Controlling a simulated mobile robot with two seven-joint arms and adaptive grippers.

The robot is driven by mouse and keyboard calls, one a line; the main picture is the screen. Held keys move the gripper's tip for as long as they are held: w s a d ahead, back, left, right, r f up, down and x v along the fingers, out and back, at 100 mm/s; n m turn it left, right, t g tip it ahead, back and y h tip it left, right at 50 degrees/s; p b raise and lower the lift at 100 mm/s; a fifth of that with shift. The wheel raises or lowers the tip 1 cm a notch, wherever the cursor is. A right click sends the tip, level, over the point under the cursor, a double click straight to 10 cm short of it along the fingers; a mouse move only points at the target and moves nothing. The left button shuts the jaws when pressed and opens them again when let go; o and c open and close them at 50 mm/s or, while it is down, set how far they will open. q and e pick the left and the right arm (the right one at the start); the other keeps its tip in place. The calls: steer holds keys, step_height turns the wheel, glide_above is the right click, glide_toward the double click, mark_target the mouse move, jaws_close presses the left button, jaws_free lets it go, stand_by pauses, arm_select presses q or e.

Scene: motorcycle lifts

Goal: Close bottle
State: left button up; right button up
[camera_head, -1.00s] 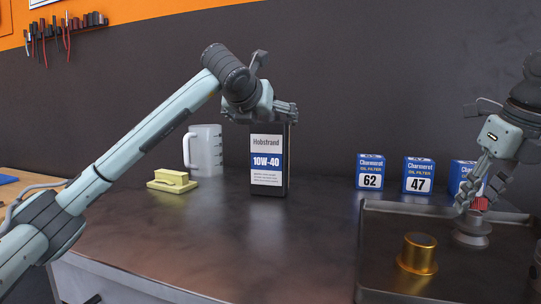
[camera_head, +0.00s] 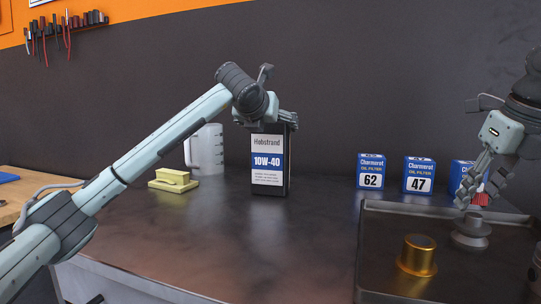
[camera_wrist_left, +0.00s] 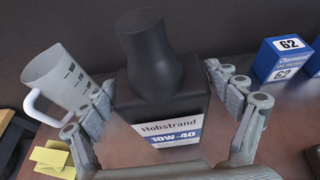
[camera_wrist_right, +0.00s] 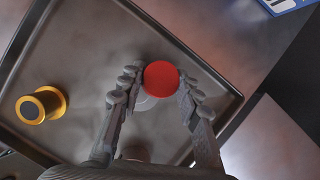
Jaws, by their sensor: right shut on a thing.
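The black oil bottle (camera_head: 268,165) with a white and blue 10W-40 label stands upright on the bench. In the left wrist view, its dark neck (camera_wrist_left: 152,62) points toward the camera and I see no red cap on it. My left gripper (camera_head: 275,116) is at the bottle's top, its fingers apart on both sides of the bottle; contact is hard to tell. My right gripper (camera_head: 474,196) is shut on a red cap (camera_wrist_right: 161,77), which also shows in the head view (camera_head: 482,199). It holds the cap above the metal tray (camera_head: 375,262).
The tray holds a gold cylinder (camera_head: 417,255) and a grey flanged part (camera_head: 470,234) below my right gripper. Several blue oil filter boxes (camera_head: 419,175) stand behind it. A clear jug (camera_head: 207,150) and a yellow block (camera_head: 173,181) are left of the bottle. The bench front is clear.

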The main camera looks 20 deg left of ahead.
arm_select(q)
steer(key=c, duration=1.2)
steer(key=shift+r, duration=0.2)
steer(key=shift+c, duration=0.7)
steer(key=shift+r, duration=0.1)
steer(key=shift+r, duration=0.25)
step_height(320, 180, up, 3)
steer(key=shift+r, duration=0.1)
steer(key=s+a+r, duration=0.3)
steer(key=a+r, duration=0.4)
steer(key=a, duration=0.4)
steer(key=shift+s, duration=0.4)
